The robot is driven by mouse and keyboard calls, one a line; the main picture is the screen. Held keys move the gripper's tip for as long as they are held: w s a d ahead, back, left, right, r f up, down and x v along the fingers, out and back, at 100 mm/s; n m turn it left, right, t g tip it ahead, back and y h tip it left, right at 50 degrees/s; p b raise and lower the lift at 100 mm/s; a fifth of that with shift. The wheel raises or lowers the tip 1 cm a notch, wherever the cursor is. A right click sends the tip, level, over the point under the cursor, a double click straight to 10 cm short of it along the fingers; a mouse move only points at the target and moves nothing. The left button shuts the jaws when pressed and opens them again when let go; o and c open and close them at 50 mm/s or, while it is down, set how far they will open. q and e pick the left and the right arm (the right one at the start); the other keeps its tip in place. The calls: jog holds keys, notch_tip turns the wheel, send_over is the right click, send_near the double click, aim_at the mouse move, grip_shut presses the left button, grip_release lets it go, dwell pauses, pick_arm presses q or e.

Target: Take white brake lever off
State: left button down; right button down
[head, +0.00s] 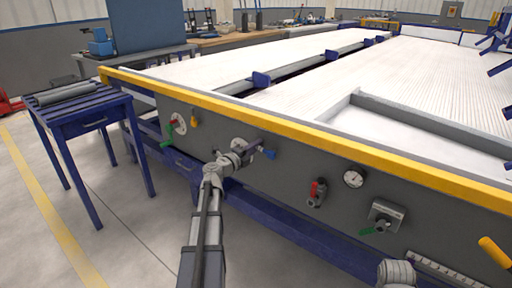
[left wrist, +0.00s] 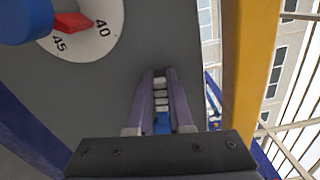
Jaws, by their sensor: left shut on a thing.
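My left gripper (head: 262,147) is at the grey front panel (head: 290,175), in front of and just right of a round white dial (head: 240,145). In the left wrist view its two purple-grey fingers (left wrist: 161,100) are close together, with a narrow white ridged piece (left wrist: 161,92) and a blue part (left wrist: 162,124) between them. This may be the white brake lever; I cannot tell for sure. A blue handle (head: 270,154) shows beside the fingertips in the head view. The dial with a red pointer also shows in the left wrist view (left wrist: 98,42).
A yellow rail (head: 290,120) runs above. A blue table (head: 85,125) stands left; floor between is clear.

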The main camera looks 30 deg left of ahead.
pick_arm(q)
jog(key=c, duration=0.8)
grip_release()
jog(key=shift+s+a, duration=0.15)
jog(key=shift+s, duration=1.8)
jog(key=shift+s+a, duration=0.15)
jog(key=shift+s, duration=1.8)
